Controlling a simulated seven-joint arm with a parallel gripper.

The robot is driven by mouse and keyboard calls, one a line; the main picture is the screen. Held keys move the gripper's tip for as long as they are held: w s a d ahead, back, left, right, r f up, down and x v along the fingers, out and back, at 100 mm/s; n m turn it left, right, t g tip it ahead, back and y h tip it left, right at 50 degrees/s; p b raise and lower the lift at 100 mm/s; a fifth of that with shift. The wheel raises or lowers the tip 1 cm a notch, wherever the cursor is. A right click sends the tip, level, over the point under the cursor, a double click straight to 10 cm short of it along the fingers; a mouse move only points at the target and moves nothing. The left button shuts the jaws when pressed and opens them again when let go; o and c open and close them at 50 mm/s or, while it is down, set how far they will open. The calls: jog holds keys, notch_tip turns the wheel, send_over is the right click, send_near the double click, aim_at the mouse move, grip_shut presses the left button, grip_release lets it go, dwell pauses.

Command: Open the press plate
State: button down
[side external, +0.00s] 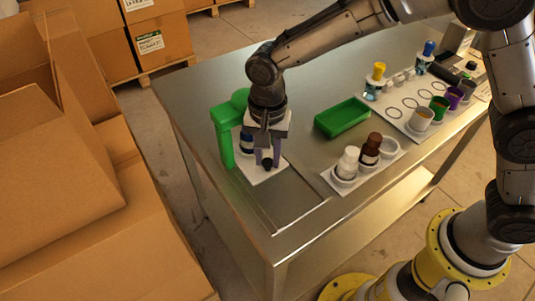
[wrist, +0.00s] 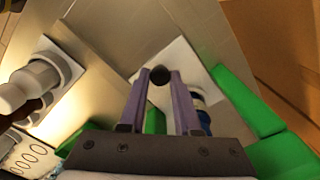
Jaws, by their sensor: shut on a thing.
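The green press (side external: 226,138) stands at the table's near left, with a white base (side external: 262,177). My gripper (side external: 266,158) points down over this base, to the right of the green upright. Its two purple-grey fingers are shut on a round black knob (wrist: 159,75), seen between the fingertips in the wrist view. The knob also shows in the side view (side external: 267,164). A dark blue and white item (side external: 246,143) stands behind my fingers, close to the green upright. My gripper hides much of the press, and I cannot tell how the knob joins the plate.
A green tray (side external: 342,118) lies right of the press. A white holder with a white bottle (side external: 347,163) and a brown bottle (side external: 371,148) is nearer. Cups and vials stand on a white board (side external: 405,104) further right. Cardboard boxes (side external: 60,180) crowd the left.

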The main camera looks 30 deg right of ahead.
jog(key=s, duration=1)
jog(key=c, duration=0.6)
grip_release()
jog(key=shift+r, duration=0.15)
notch_tip(320, 180, up, 14)
jog(key=shift+f, duration=0.2)
